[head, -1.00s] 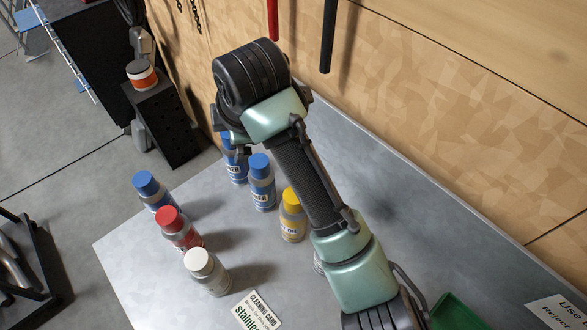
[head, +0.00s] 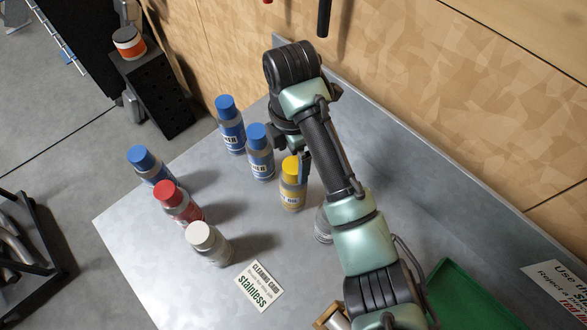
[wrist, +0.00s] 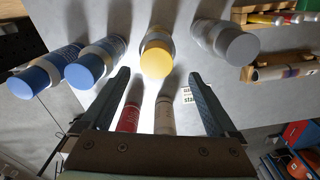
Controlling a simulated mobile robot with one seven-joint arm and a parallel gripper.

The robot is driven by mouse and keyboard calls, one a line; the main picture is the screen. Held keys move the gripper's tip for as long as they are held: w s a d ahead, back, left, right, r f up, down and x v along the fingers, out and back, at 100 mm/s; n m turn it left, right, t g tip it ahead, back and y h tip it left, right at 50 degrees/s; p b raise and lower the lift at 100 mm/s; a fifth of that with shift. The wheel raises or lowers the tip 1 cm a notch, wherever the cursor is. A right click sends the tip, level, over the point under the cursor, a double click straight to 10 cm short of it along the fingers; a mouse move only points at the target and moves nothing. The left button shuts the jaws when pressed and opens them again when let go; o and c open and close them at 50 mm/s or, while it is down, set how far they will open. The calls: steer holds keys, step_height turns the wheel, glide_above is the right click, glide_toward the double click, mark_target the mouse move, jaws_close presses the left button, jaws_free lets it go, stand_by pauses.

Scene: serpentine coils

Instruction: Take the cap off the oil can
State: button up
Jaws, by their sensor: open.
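The oil can (head: 292,196) is a bottle with a yellow cap (head: 291,169) and a yellow label, upright on the grey metal table. Its cap is on, and it also shows in the wrist view (wrist: 157,61). My gripper (head: 303,152) is above and just behind the oil can, beside the cap in the head view. In the wrist view my gripper (wrist: 159,78) is open and empty, its two fingers either side of the line to the yellow cap, which appears beyond the tips. I see no contact with the cap.
Two blue-capped bottles (head: 260,155) stand left of the oil can, and a grey-capped bottle (wrist: 225,42) on its other side. Another blue-capped (head: 146,165), a red-capped (head: 178,204) and a white-capped bottle (head: 208,243) stand front left. A cleaning card (head: 259,287) lies in front.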

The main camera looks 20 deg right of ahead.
mark_target(295, 164)
steer(key=f, duration=0.1)
steer(key=f+p, duration=0.1)
steer(key=f, duration=0.1)
steer(key=d+f+p, duration=0.1)
steer(key=shift+w+f, duration=0.3)
steer(key=shift+f, duration=0.05)
steer(key=c, duration=1.4)
